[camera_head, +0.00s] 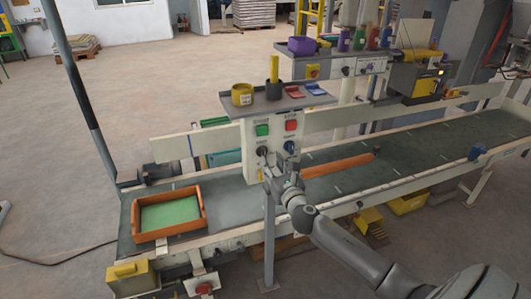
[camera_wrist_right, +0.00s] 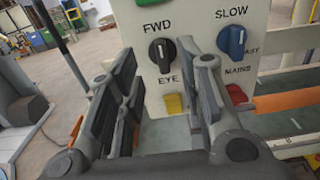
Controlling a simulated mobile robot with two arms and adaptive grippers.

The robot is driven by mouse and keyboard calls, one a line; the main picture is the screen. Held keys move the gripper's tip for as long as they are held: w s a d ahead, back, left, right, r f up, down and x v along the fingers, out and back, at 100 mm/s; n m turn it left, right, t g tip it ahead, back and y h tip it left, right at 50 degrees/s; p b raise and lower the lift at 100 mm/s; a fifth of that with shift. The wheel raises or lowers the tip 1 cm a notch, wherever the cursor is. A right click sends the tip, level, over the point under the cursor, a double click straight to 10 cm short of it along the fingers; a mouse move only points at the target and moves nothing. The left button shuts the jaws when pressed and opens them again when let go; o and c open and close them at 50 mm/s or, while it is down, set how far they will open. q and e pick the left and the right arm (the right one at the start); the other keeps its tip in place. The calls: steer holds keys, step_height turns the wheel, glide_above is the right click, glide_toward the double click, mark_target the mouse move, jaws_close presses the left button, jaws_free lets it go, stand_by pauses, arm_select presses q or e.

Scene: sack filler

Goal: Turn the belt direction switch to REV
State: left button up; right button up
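The belt direction switch is a black knob with a white pointer line (camera_wrist_right: 162,55) on the cream control panel, just under the label FWD. Its pointer line stands about upright. No REV label is readable in the right wrist view. My right gripper (camera_head: 275,170) is in front of the lower panel. In the right wrist view my right gripper (camera_wrist_right: 165,80) is open and empty, its fingers left and right of the knob and apart from it. My left gripper is not in view.
A blue knob (camera_wrist_right: 232,40) marked SLOW sits right of the black knob, close to the right finger. Green (camera_head: 262,130) and red (camera_head: 291,126) buttons are above. An orange-rimmed tray (camera_head: 203,205) rests on the belt at left.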

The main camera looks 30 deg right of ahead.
mark_target(265, 152)
steer(key=shift+x, duration=3.25)
jaws_close()
